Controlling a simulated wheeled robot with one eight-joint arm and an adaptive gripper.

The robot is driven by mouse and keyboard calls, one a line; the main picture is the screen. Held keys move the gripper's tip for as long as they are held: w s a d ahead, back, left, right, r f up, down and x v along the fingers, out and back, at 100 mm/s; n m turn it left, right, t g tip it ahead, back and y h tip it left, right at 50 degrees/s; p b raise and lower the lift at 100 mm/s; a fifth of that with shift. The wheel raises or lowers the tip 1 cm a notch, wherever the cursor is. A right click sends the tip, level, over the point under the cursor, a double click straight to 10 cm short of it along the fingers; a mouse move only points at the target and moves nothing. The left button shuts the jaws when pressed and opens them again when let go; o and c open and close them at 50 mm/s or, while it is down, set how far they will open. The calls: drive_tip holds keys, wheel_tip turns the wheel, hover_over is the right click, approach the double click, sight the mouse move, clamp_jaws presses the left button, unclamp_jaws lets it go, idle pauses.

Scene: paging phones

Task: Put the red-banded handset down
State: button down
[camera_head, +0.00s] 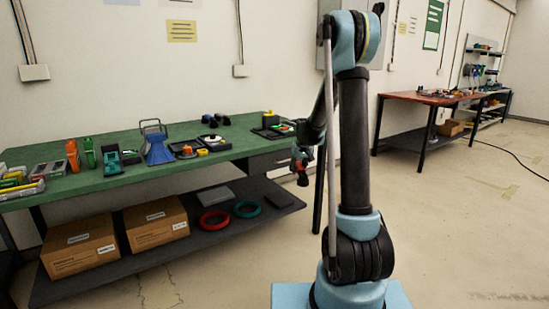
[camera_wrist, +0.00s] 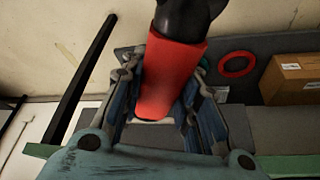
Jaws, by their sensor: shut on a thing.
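My gripper (camera_head: 300,158) is shut on the red-banded handset (camera_wrist: 172,75), which also shows small in the head view (camera_head: 303,168). In the wrist view the red part lies between the two fingers, with a black end pointing away from the wrist. In the head view the handset hangs in the air in front of the right end of the green bench (camera_head: 105,184), with its black end down. The fingers hide the sides of the handset.
The bench holds a blue stand (camera_head: 158,148), an orange device (camera_head: 72,156), a green device (camera_head: 90,153) and a black tray (camera_head: 270,133). Bare green top runs along the front. Cardboard boxes (camera_head: 157,226) and a red ring (camera_head: 203,224) lie on the lower shelf. A red table (camera_head: 418,98) stands right.

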drive_tip(key=s+d+f+m, duration=0.1)
drive_tip(key=d+f+m, duration=0.1)
drive_tip(key=d+f, duration=0.55)
drive_tip(key=s+f, duration=0.6)
drive_tip(key=f, duration=0.2)
drive_tip(key=shift+s+a+f+h, duration=0.2)
drive_tip(key=shift+s+f+h, duration=0.1)
drive_tip(key=shift+h, duration=0.1)
